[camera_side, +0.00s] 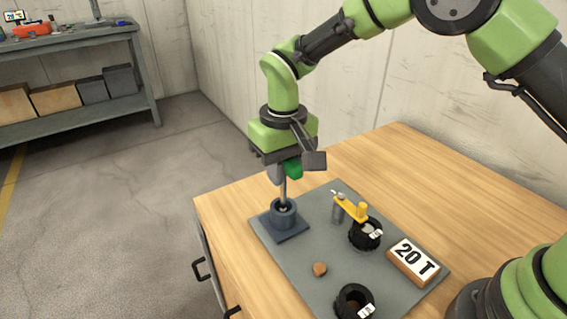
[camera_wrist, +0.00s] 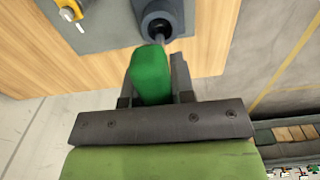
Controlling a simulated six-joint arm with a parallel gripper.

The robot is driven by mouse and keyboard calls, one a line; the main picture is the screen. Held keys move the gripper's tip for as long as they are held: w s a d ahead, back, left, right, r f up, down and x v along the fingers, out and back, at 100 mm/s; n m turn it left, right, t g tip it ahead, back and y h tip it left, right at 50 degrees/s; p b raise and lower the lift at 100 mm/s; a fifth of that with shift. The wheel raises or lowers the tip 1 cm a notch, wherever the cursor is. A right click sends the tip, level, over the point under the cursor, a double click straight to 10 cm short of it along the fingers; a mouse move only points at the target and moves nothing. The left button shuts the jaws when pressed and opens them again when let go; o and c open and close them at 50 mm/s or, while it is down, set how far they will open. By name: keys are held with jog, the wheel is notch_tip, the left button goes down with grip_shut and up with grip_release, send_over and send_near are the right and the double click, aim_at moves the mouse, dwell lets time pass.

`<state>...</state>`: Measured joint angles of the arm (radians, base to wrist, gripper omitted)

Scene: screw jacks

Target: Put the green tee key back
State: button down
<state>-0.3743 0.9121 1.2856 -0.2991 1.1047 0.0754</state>
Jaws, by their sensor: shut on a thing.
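The green tee key has a green handle (camera_side: 293,170) and a thin grey shaft (camera_side: 283,191). My gripper (camera_side: 285,167) is shut on the handle, above a dark blue-grey round holder (camera_side: 284,216) with a square base. The shaft points down, close to upright, and its lower end meets the holder's opening. How deep it sits inside is hidden. In the wrist view the handle (camera_wrist: 151,76) lies between my two fingers, and the shaft runs to the holder (camera_wrist: 160,18).
The holder stands on a grey board (camera_side: 290,258) on a wooden table (camera_side: 385,165). A yellow crank (camera_side: 349,208) is beside a black tagged cylinder (camera_side: 361,238). A second black cylinder (camera_side: 350,296), a brown piece (camera_side: 320,268) and a "20 T" block (camera_side: 413,262) are nearer.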

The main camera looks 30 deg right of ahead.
jog(key=shift+f, duration=0.5)
jog(key=c, duration=0.9)
grip_release()
notch_tip(320, 180, up, 10)
jog(key=s+d+r+m+t+y, duration=0.1)
jog(key=s+d+r+t, duration=0.1)
jog(key=s+d+r, duration=0.4)
jog(key=s+d+r+m+t+y, duration=0.1)
jog(key=s+d+r+m+t, duration=0.2)
jog(key=s+r, duration=0.4)
jog(key=s+d+f, duration=0.1)
jog(key=s, duration=0.2)
jog(key=s+d+f+t, duration=0.1)
jog(key=s, duration=0.2)
jog(key=s+f+t, duration=0.1)
jog(key=s, duration=0.2)
jog(key=shift+s+d+f, duration=0.1)
jog(key=shift+s+d, duration=0.2)
jog(key=shift+d, duration=0.1)
